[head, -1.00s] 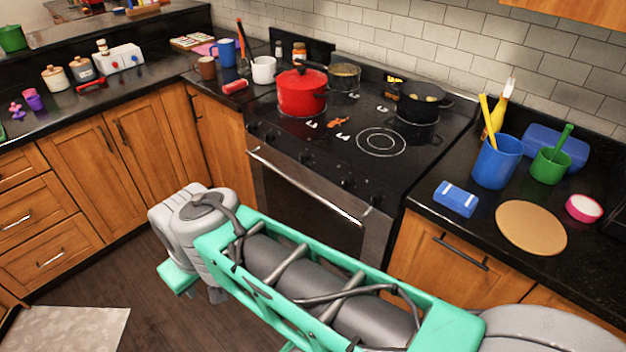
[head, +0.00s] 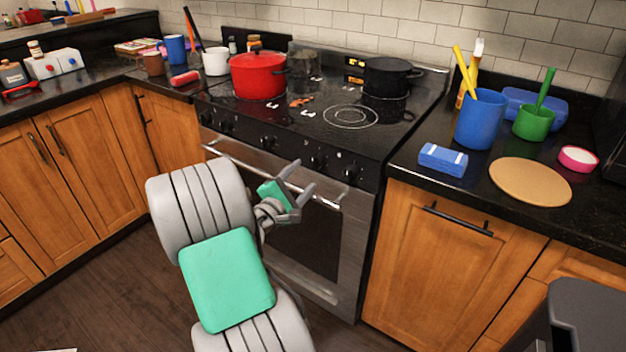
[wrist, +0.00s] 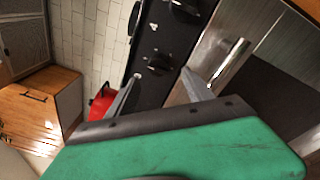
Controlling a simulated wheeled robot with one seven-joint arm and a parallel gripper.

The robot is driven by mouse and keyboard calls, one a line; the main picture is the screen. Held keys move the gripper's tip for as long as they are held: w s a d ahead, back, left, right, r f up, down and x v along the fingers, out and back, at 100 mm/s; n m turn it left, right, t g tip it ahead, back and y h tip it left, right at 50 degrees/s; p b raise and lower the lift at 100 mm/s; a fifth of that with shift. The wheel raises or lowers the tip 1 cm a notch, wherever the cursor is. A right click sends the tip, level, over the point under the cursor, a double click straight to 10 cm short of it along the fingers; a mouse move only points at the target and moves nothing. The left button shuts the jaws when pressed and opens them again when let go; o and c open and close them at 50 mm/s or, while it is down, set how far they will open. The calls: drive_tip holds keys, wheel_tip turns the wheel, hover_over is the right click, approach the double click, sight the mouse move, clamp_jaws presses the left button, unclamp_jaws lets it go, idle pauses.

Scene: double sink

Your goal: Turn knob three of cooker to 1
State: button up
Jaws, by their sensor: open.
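The cooker (head: 345,225) has a black front panel with several black knobs in a row. In the head view one knob (head: 318,162) is just beyond my gripper (head: 304,176), with another knob (head: 352,174) to its right and one (head: 263,142) to its left. My gripper is open and empty in front of the panel, above the oven handle. In the wrist view a knob (wrist: 158,64) shows between the open fingertips (wrist: 158,80), apart from them as far as I see. Another knob (wrist: 184,9) is at the top. I cannot read the dial marks or tell the knob numbering.
The oven handle (head: 230,160) runs below the knobs; it also shows in the wrist view (wrist: 232,62). A red pot (head: 258,76) and a black pan (head: 388,79) stand on the cooktop. The right counter holds a blue cup (head: 480,120) and a round board (head: 530,181).

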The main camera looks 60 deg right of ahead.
sight(314, 164)
drive_tip(key=d, duration=0.7)
drive_tip(key=shift+s+r, duration=0.1)
drive_tip(key=shift+r, duration=0.1)
drive_tip(key=shift+f, duration=0.1)
clamp_jaws()
